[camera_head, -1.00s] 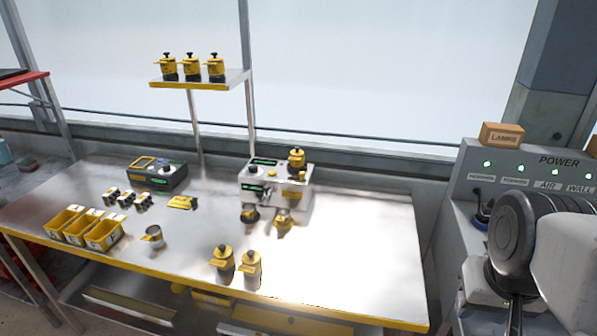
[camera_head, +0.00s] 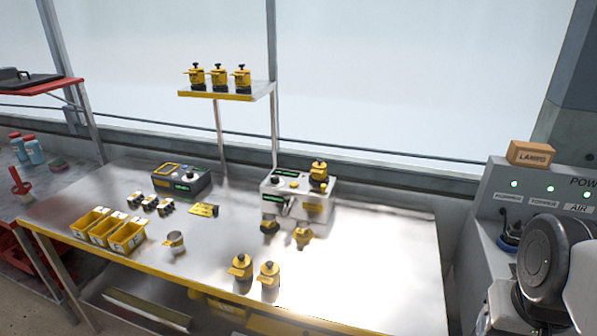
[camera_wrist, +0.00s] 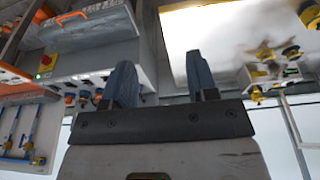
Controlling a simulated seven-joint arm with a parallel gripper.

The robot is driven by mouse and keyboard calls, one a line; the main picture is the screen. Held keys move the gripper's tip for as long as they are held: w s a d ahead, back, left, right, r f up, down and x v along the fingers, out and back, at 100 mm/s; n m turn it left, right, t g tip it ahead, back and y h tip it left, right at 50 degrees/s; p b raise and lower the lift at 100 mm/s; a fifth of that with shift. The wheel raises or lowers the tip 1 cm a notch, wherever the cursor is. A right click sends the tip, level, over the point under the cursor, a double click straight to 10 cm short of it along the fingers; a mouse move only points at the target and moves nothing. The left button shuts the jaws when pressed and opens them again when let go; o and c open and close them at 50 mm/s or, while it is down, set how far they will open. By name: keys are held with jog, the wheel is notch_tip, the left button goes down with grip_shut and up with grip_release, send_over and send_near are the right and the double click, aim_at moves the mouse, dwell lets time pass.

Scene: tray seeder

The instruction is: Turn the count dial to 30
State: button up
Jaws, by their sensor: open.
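The tray seeder, a grey-white machine (camera_head: 316,205), stands at the back of the steel table with small dark displays, knobs and a yellow hopper (camera_head: 318,176) on top. A second, dark control box (camera_head: 182,181) with a knob and a green display stands to its left. Which knob is the count dial, and what it reads, is too small to tell. My gripper (camera_wrist: 160,85) shows in the wrist view with its two dark fingers apart and nothing between them. It is well away from the seeder, which appears inverted at the right of that view.
Yellow bins (camera_head: 104,230), a metal cup (camera_head: 175,242) and two yellow-topped canisters (camera_head: 268,280) stand on the steel table (camera_head: 375,260). A raised shelf (camera_head: 225,92) holds three yellow pots. A power panel (camera_head: 530,200) stands at right. The table's right part is clear.

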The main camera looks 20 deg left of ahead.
jog(key=shift+o, duration=0.2)
jog(key=w+a+r+n, duration=0.2)
jog(key=w+a+r, duration=0.1)
jog(key=w, duration=0.6)
jog(key=shift+w+r, duration=0.15)
jog(key=shift+r, duration=0.55)
jog(key=w+a+r+n, duration=0.1)
jog(key=w+a+n, duration=0.1)
jog(key=w+a, duration=0.5)
jog(key=w+a+r+n+g, duration=0.1)
jog(key=w+a+n, duration=0.25)
jog(key=w, duration=0.65)
jog(key=w+a+r+n, duration=0.2)
jog(key=w+a, duration=0.4)
jog(key=w, duration=0.3)
jog(key=n+g, duration=0.2)
jog(key=n, duration=0.7)
send_over(275, 177)
jog(key=shift+m, duration=0.25)
notch_tip(275, 177, down, 17)
jog(key=shift+d+f, duration=0.15)
jog(key=shift+w+a+f, duration=0.1)
jog(key=shift+a+f, duration=0.1)
jog(key=shift+a, duration=0.05)
jog(key=shift+f, duration=0.15)
jog(key=shift+f, duration=3.75)
